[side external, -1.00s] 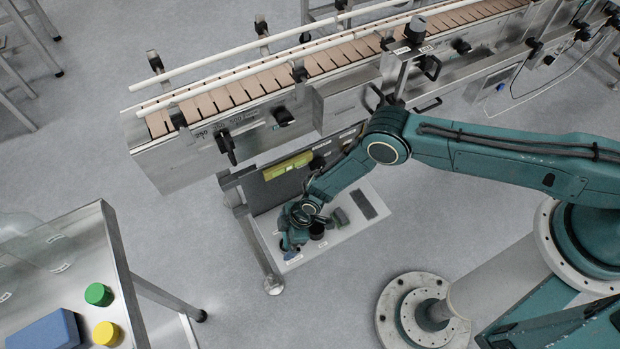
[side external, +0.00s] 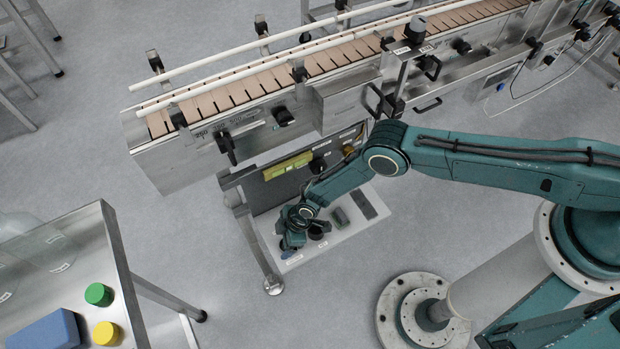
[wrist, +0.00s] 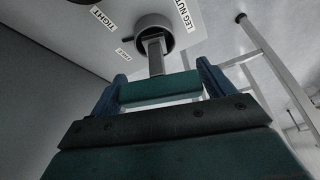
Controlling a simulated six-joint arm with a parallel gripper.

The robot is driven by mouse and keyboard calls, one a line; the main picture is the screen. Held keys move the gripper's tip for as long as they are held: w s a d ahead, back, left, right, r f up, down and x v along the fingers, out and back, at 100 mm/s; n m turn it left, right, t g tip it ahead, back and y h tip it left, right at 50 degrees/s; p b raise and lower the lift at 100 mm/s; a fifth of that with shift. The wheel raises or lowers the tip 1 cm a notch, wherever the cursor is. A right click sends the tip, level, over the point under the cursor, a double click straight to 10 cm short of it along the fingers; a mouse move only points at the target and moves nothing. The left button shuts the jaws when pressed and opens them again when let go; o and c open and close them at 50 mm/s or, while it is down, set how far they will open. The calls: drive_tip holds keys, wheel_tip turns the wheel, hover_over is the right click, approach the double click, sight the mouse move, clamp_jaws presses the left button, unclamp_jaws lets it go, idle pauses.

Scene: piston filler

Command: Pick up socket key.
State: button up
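My gripper (side external: 290,243) is low over the left end of the pale tray (side external: 350,235), below the conveyor. In the wrist view my gripper's two blue fingers (wrist: 161,85) are wide apart. In the side view my gripper covers the key.
A black round piece (side external: 318,230), a grey-green block (side external: 341,217) and a dark flat pad (side external: 363,204) are on the tray close to my wrist. The conveyor (side external: 250,95) and a metal leg (side external: 258,240) stand close by. Floor in front is clear.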

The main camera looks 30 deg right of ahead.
drive_tip(key=c, duration=0.7)
drive_tip(key=shift+r, duration=0.2)
wheel_tip(320, 180, up, 20)
drive_tip(key=shift+f, duration=0.15)
idle(0.4)
idle(0.6)
drive_tip(key=shift+r, duration=2.55)
wheel_tip(320, 180, down, 25)
drive_tip(key=shift+r, duration=0.1)
